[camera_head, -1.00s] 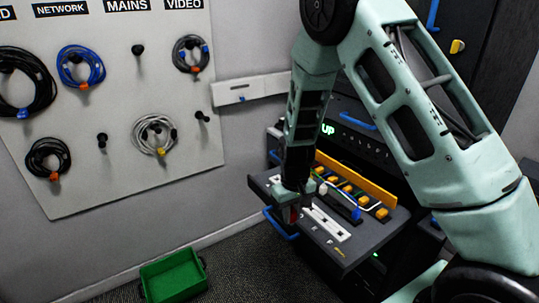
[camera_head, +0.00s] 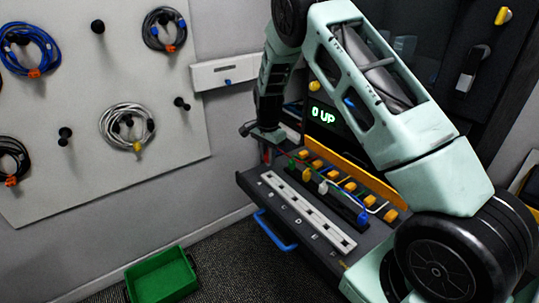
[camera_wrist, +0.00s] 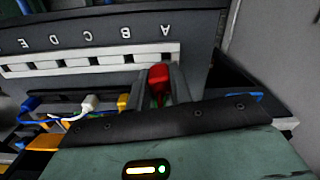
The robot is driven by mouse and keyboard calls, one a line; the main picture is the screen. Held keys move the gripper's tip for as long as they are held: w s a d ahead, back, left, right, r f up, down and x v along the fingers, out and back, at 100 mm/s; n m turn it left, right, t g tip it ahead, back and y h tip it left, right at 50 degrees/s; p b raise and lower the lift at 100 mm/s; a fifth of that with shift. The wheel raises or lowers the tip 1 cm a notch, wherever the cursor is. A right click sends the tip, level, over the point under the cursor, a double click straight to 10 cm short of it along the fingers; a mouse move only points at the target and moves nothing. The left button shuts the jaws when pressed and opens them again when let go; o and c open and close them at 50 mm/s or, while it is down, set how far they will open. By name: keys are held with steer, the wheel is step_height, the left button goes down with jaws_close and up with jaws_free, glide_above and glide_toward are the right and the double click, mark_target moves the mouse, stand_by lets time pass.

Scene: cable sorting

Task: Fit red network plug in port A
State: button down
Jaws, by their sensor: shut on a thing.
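My gripper (camera_head: 266,148) is at the far left end of the pull-out shelf. In the wrist view its fingers (camera_wrist: 160,92) are shut on the red network plug (camera_wrist: 159,77), with a green bit showing just below it. Only a little red (camera_head: 266,154) shows in the head view. The white port strip (camera_head: 310,216) lies along the shelf, its letters upside down in the wrist view. Port A (camera_wrist: 165,58) is the rightmost opening there, just beyond the plug's tip. The plug looks lined up with it sideways; I cannot tell the gap or height.
White (camera_wrist: 88,104), blue (camera_wrist: 31,103) and other coloured plugs stand in a row beside the strip. An orange bar (camera_head: 357,178) runs behind them. A green bin (camera_head: 161,275) is on the floor. Cables hang on the wall board (camera_head: 87,180).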

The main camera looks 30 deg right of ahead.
steer(key=shift+w+d+f+m+b, duration=0.25)
steer(key=shift+f+m+b, duration=0.1)
steer(key=shift+f+b, duration=0.3)
steer(key=shift+w+d+f+m+b, duration=0.1)
steer(key=shift+d+f+m+b, duration=0.3)
steer(key=shift+f, duration=0.35)
steer(key=shift+w+d+f+m+b, duration=0.1)
steer(key=shift+w+f+m+b, duration=0.15)
steer(key=shift+f+b, duration=0.4)
steer(key=shift+f+p, duration=0.1)
steer(key=shift+p, duration=0.3)
stand_by(0.5)
steer(key=shift+f+b, duration=0.6)
steer(key=shift+f, duration=0.85)
stand_by(1.7)
steer(key=c, duration=0.7)
jaws_free()
